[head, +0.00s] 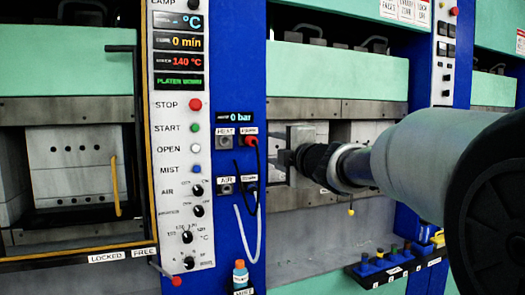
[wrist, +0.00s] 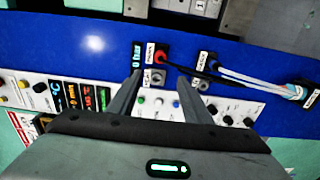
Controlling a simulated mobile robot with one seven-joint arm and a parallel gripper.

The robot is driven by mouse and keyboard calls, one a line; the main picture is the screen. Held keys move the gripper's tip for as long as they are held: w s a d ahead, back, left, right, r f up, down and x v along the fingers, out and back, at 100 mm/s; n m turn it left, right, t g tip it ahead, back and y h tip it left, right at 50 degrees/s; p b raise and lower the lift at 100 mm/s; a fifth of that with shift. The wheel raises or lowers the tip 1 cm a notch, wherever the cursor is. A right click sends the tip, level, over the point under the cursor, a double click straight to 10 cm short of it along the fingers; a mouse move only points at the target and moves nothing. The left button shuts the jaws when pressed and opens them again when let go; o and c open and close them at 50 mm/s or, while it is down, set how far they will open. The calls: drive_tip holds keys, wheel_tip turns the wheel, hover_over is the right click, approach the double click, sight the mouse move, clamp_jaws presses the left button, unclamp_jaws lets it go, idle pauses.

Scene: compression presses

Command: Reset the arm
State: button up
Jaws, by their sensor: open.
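My gripper (head: 284,158) is at the end of my arm, which reaches in from the right of the head view. It is in front of the middle press, just right of the blue column (head: 236,75). In the wrist view my gripper (wrist: 160,75) has its two fingers apart with nothing between them. The fingers point toward the blue column, near the red plug (wrist: 160,57) and the grey socket below it. I cannot tell the exact gap between the fingertips and the column.
A control panel (head: 179,130) with displays, buttons and knobs stands left of the column. A black cable and a pale hose (head: 248,235) hang from the column. A bottle with an orange cap (head: 240,275) stands below. A dark tray (head: 378,270) holds several coloured pieces.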

idle(0.4)
drive_tip(key=s+d+f+m+g+h, duration=0.2)
drive_tip(key=s+d+f+m+h, duration=0.2)
drive_tip(key=s+d+f+m, duration=0.25)
drive_tip(key=s+d+f+m+g+h, duration=0.3)
drive_tip(key=s+f+m+h, duration=0.15)
drive_tip(key=s+m, duration=0.45)
drive_tip(key=s+a+f+m+g+y, duration=0.25)
drive_tip(key=s+f, duration=0.55)
drive_tip(key=s, duration=0.4)
drive_tip(key=s+a+f+m+g+y, duration=0.15)
drive_tip(key=s+f+m+g, duration=0.25)
drive_tip(key=s+f, duration=0.55)
wheel_tip(320, 180, up, 16)
drive_tip(key=h+p, duration=0.1)
drive_tip(key=p, duration=1.3)
drive_tip(key=shift+s, duration=0.35)
drive_tip(key=shift+r, duration=0.1)
